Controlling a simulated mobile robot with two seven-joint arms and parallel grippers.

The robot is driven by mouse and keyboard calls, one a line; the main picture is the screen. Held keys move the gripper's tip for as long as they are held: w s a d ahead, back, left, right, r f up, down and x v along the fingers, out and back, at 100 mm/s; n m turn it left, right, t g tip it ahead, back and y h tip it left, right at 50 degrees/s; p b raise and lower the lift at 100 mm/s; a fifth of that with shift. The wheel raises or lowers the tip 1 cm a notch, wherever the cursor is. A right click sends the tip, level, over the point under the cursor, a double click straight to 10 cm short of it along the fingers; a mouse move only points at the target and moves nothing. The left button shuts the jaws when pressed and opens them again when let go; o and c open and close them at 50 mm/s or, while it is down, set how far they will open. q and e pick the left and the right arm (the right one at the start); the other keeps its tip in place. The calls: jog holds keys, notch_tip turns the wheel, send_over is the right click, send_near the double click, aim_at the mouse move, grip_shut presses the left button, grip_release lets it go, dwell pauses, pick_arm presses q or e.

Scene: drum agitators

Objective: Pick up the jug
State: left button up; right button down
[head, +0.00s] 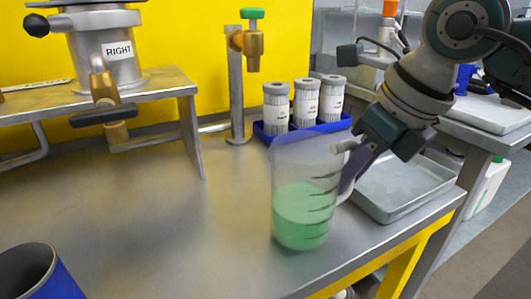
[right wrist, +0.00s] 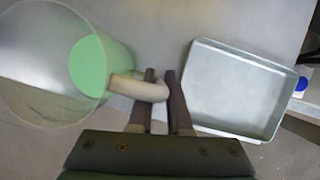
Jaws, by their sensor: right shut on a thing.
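The jug (head: 303,205) is clear, upright and holds green liquid in its lower part. It stands out near the front right part of the steel table in the head view. My right gripper (head: 350,177) comes in from the right and is shut on the jug's handle. In the right wrist view, the pale handle (right wrist: 130,87) runs to the dark fingers (right wrist: 160,80), with the jug to their left. I cannot tell whether the jug's base touches the table. My left gripper is not in view.
A metal tray (head: 400,187) lies right of the jug. A blue rack (head: 308,131) with several white canisters stands behind it, next to a tap (head: 252,42). A raised stand (head: 188,110) holds a metal vessel at left. A blue cup (head: 40,275) is front left. The table's middle is clear.

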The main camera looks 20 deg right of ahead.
notch_tip(320, 180, up, 19)
jog(key=p, duration=0.3)
jog(key=shift+p, duration=0.35)
